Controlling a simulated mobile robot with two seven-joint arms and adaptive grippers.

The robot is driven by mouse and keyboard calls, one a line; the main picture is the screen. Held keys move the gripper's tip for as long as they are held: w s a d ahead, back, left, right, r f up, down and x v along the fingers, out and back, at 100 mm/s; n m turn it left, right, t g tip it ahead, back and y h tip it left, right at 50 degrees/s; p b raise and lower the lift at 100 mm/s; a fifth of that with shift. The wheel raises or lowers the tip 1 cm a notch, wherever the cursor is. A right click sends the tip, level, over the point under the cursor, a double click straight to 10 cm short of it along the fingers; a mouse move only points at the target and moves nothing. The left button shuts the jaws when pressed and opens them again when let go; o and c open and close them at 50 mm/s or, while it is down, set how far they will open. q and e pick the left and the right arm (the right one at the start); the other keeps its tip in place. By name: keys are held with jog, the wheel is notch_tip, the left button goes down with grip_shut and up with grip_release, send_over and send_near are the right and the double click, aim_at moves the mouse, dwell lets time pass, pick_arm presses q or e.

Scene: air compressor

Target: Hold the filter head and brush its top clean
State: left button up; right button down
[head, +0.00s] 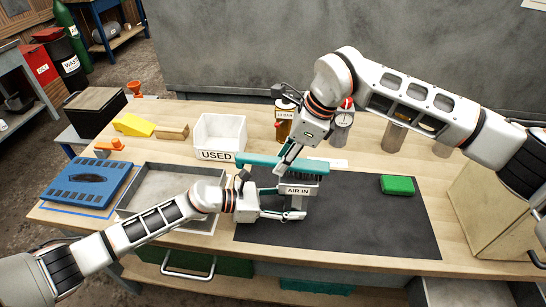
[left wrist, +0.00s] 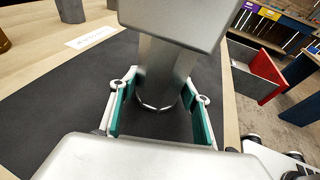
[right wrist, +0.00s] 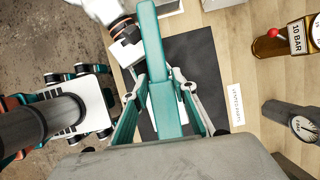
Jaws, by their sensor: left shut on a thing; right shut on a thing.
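The grey filter head (head: 298,190), marked AIR IN, stands upright on the dark mat. My left gripper (head: 292,214) is low at its side, shut on it. In the left wrist view the pads of the left gripper (left wrist: 160,112) flank the narrower metal body below the wide filter head (left wrist: 170,20). My right gripper (head: 284,166) is shut on a teal brush (head: 310,166), held level across the filter head's top. Dark bristles hang under the brush; I cannot tell whether they touch. The brush (right wrist: 150,40) also runs between the fingers in the right wrist view. The top surface is mostly hidden.
The dark mat (head: 390,225) has free room on the right, with a green block (head: 397,184) on it. A white USED bin (head: 220,135) stands behind. A metal tray (head: 165,185) and a blue panel (head: 88,184) are at left. Bottles and gauges stand at the back.

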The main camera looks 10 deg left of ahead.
aim_at(260, 159)
jog(key=shift+d+f, duration=0.1)
jog(key=shift+d, duration=1.15)
jog(key=shift+a, duration=0.3)
jog(key=shift+s+a, duration=0.15)
jog(key=shift+a, duration=3.55)
notch_tip(260, 159, up, 3)
jog(key=shift+f, duration=0.2)
jog(key=shift+r, duration=2.85)
pick_arm(q)
jog(key=o, duration=1.1)
jog(key=shift+c, duration=0.2)
jog(key=shift+a, duration=0.1)
